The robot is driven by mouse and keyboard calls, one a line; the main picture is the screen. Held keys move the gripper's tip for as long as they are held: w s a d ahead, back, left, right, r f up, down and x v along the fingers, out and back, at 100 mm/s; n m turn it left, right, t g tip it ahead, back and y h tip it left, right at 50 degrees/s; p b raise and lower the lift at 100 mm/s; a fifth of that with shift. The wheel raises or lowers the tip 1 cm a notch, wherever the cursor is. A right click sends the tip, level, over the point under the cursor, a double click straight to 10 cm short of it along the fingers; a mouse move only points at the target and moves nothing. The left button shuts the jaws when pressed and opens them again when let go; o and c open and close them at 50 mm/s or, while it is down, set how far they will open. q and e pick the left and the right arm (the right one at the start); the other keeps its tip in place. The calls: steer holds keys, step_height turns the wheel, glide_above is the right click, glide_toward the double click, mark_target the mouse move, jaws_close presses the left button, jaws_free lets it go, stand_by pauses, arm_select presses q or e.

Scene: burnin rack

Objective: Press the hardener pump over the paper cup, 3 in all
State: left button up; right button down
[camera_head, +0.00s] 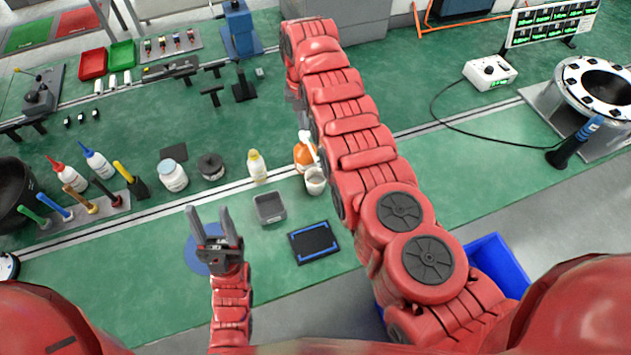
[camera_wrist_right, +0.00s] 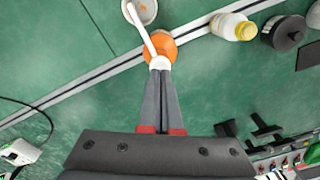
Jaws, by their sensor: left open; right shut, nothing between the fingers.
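The orange hardener bottle (camera_head: 301,155) with a white pump (camera_head: 306,137) stands on the green table, partly covered by my right arm. The white paper cup (camera_head: 315,184) stands in front of it. In the right wrist view the pump's white spout (camera_wrist_right: 140,28) reaches from the orange bottle (camera_wrist_right: 163,46) to over the cup (camera_wrist_right: 147,13). My right gripper (camera_wrist_right: 160,72) is shut and empty, its fingertips at the pump head; I cannot tell whether they touch it. My left gripper (camera_head: 208,212) is open and empty, left of the grey tray.
A grey tray (camera_head: 269,208) and a dark blue-edged mat (camera_head: 314,243) lie near the front. A yellowish bottle (camera_head: 257,167), a dark round container (camera_head: 211,166) and a white jar (camera_head: 173,176) stand left of the pump bottle. The table right of my arm is clear nearby.

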steer(key=shift+r, duration=0.5)
step_height(320, 180, up, 5)
steer(key=shift+r, duration=0.1)
stand_by(0.5)
